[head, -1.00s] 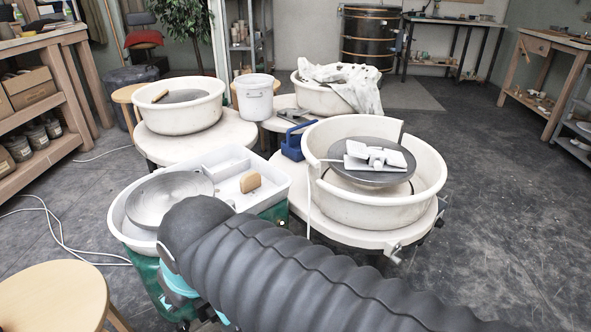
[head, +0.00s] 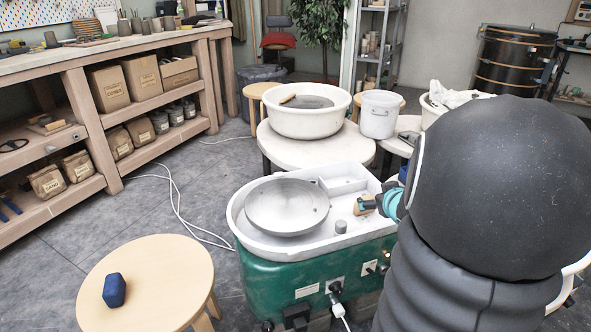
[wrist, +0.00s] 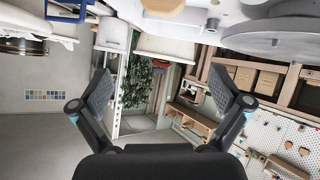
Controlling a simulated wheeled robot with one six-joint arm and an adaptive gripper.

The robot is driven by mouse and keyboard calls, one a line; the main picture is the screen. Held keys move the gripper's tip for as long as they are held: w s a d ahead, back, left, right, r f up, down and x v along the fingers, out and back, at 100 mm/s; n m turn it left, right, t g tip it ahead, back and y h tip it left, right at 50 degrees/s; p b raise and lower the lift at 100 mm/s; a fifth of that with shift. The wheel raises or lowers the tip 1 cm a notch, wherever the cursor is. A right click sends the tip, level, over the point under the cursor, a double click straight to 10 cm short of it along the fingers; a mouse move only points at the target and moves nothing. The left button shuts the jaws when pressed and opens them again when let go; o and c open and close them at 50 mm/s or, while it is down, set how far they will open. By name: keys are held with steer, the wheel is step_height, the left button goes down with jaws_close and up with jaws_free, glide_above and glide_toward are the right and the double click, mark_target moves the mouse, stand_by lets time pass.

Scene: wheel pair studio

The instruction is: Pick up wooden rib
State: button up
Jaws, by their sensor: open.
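A tan wooden rib (head: 367,200) lies on the white tray of the green wheel, right of its round metal wheel head. In the wrist view the rib (wrist: 163,7) shows at the top edge, partly cut off. My gripper (head: 378,205) is just right of the rib in the head view, low over the tray and partly hidden by my arm. In the wrist view my gripper (wrist: 163,92) has its two fingers spread wide, with nothing between them. Whether a finger touches the rib cannot be told.
The metal wheel head (head: 287,205) and a small grey cylinder (head: 341,227) are near the rib. A similar tan piece (head: 288,99) rests on the back wheel. A round stool (head: 150,285) with a blue object (head: 114,290) stands at front left. Shelves (head: 110,130) line the left.

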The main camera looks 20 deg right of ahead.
steer(key=s+d+f+t+y, duration=0.2)
steer(key=d+f+y, duration=0.2)
steer(key=f, duration=0.2)
steer(key=x, duration=0.7)
steer(key=shift+f, duration=0.15)
steer(key=shift+h, duration=0.4)
steer(key=shift+x, duration=3.15)
steer(key=shift+c, duration=0.3)
steer(key=c, duration=1)
